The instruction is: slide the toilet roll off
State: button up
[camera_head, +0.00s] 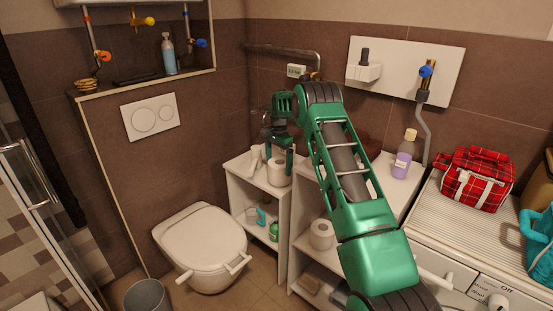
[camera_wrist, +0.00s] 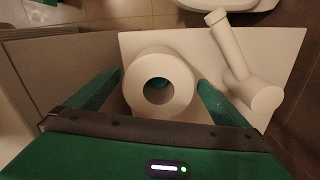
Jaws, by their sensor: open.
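A white toilet roll (camera_head: 277,178) stands on top of the low white shelf (camera_head: 243,168) in the corner. In the wrist view the toilet roll (camera_wrist: 143,73) shows from above, its core hole facing me, with a bit of green visible through the hole. My gripper (camera_head: 281,163) points down over the roll. In the wrist view my gripper (camera_wrist: 161,80) is open, one finger on each side of the roll. The right finger is close to the roll; I cannot tell whether it touches.
A second roll (camera_head: 321,235) sits in the neighbouring white unit, below a purple bottle (camera_head: 402,160). The toilet (camera_head: 203,240) stands left of the shelf. A brown panel (camera_wrist: 60,75) borders the shelf.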

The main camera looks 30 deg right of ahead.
jog(key=shift+f, duration=3.05)
jog(key=shift+c, duration=0.3)
jog(key=shift+r, duration=0.1)
jog(key=c, duration=1)
